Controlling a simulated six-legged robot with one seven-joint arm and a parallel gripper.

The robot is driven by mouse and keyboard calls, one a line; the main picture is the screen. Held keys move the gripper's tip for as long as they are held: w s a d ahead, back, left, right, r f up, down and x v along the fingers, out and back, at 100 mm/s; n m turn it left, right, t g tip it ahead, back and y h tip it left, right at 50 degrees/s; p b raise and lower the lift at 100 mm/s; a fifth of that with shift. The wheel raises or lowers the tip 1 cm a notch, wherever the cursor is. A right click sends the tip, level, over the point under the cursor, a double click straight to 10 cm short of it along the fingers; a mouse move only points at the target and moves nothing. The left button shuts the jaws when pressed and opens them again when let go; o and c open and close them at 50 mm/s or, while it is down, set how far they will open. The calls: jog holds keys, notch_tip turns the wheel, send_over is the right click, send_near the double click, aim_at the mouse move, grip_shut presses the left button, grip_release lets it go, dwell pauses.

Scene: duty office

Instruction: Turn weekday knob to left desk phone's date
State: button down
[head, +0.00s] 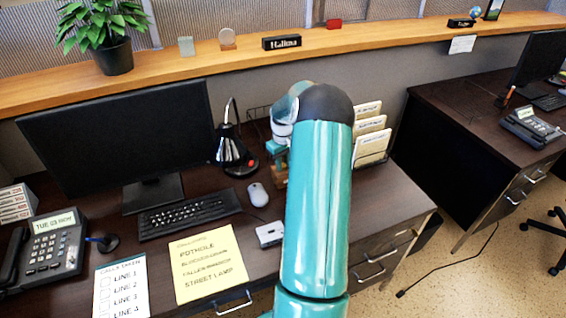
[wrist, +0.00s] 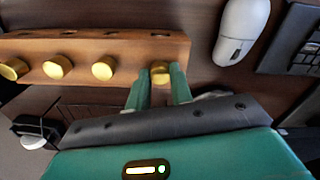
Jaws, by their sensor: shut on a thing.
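The left desk phone (head: 55,245) stands at the left end of the near desk; its lit display appears to read TUE 03 NOV. A wooden block (wrist: 100,48) with a row of several brass knobs crosses the wrist view. A sliver of the block (head: 280,178) shows beside my arm in the head view. My gripper (wrist: 160,78) is shut on the rightmost brass knob (wrist: 160,69), with one green finger on each side. The other knobs (wrist: 58,66) are free. Labels and the knob's pointer setting cannot be read; my arm hides most of the block in the head view.
A mouse (head: 258,194), keyboard (head: 188,213), monitor (head: 120,130) and black lamp (head: 231,148) stand left of my arm. A file rack (head: 371,148) stands close on its right. A second phone (head: 531,128) is on the right desk.

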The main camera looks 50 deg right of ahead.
jog(key=m, duration=0.6)
jog(key=shift+m, duration=0.4)
dwell(0.3)
jog(key=c, duration=1.2)
grip_release()
jog(key=shift+c, duration=0.2)
jog(key=shift+r, duration=0.1)
notch_tip(320, 180, up, 14)
jog(key=shift+f, duration=0.2)
